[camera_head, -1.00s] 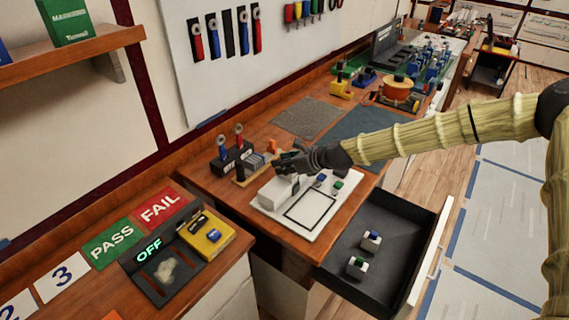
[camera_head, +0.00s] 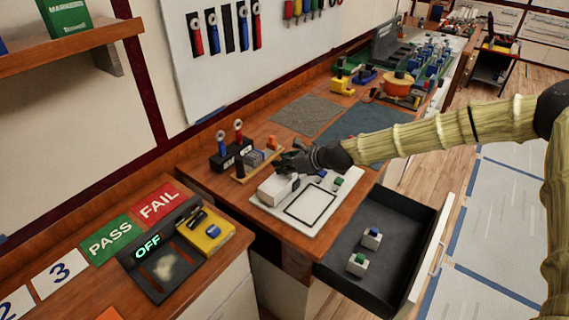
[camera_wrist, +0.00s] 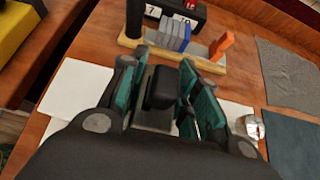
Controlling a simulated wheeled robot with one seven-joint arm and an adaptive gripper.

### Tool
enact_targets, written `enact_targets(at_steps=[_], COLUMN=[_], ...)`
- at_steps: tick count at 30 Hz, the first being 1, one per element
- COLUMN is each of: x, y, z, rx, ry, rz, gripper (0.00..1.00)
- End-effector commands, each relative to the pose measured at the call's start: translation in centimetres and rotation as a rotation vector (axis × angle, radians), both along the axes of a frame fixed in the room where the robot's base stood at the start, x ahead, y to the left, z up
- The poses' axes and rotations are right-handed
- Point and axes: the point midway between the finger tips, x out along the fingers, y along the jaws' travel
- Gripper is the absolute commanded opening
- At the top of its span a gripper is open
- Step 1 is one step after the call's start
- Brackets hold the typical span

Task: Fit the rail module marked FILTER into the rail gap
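My gripper (camera_head: 284,163) is low over the white tray (camera_head: 318,229), beside a white block (camera_head: 276,190). In the wrist view, the teal-padded fingers of my gripper (camera_wrist: 163,98) stand on both sides of a dark block (camera_wrist: 161,86) with a grey part below it. I cannot tell whether they touch it, and no FILTER marking is readable. The rail (camera_wrist: 207,66) lies just beyond, with grey-blue modules (camera_wrist: 174,35), a black upright piece (camera_wrist: 134,18) and an orange end piece (camera_wrist: 221,46). Bare rail shows between the modules and the orange piece.
Small modules with blue (camera_head: 322,174) and green (camera_head: 338,181) tops sit on the tray. An open drawer (camera_head: 395,205) at right holds two more. A black numbered holder (camera_head: 229,158) stands behind the rail. A yellow device (camera_head: 207,234) is at left.

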Motion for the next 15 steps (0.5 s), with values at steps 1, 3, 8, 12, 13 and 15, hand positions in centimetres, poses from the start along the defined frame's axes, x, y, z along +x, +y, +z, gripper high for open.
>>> enact_targets(at_steps=[1, 3, 8, 12, 13, 15], x=[-0.05, -0.07, -0.07, -0.09, -0.10, -0.19], y=[-0.03, -0.06, -0.07, -0.09, -0.11, -0.26], z=[-0.14, -0.18, -0.22, -0.27, -0.25, -0.11], rx=[-0.001, -0.001, -0.002, -0.002, -0.002, -0.001], ry=[0.002, 0.002, 0.003, 0.003, 0.003, 0.004], rz=[-0.001, 0.000, 0.000, 0.000, 0.000, 0.000], gripper=[0.41, 0.53, 0.57, 0.57, 0.57, 0.57])
